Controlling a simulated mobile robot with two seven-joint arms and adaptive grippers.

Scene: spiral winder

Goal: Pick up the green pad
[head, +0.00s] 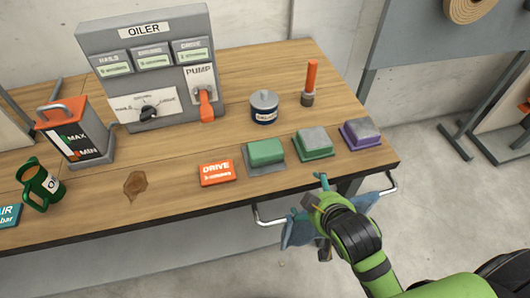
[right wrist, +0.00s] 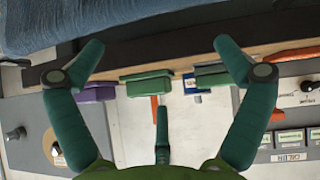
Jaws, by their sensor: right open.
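The green pad (head: 265,151) lies on a grey plate (head: 262,170) near the table's front edge in the head view. In the right wrist view, a green block (right wrist: 212,79), partly hidden by a finger, seems to be this pad. My right gripper (head: 317,190) is open and empty, just off the table's front edge, to the right of and nearer than the pad. Its teal fingers are spread apart in the right wrist view. A grey-topped block with a green base (head: 313,142) sits right of the pad. My left gripper is not in view.
A purple-based block (head: 361,133) stands further right. An orange DRIVE sign (head: 216,173) is left of the pad, a lidded can (head: 264,106) behind it. A metal rail (head: 268,218) with blue cloth runs along the front edge. An oiler panel (head: 146,65) stands at the back.

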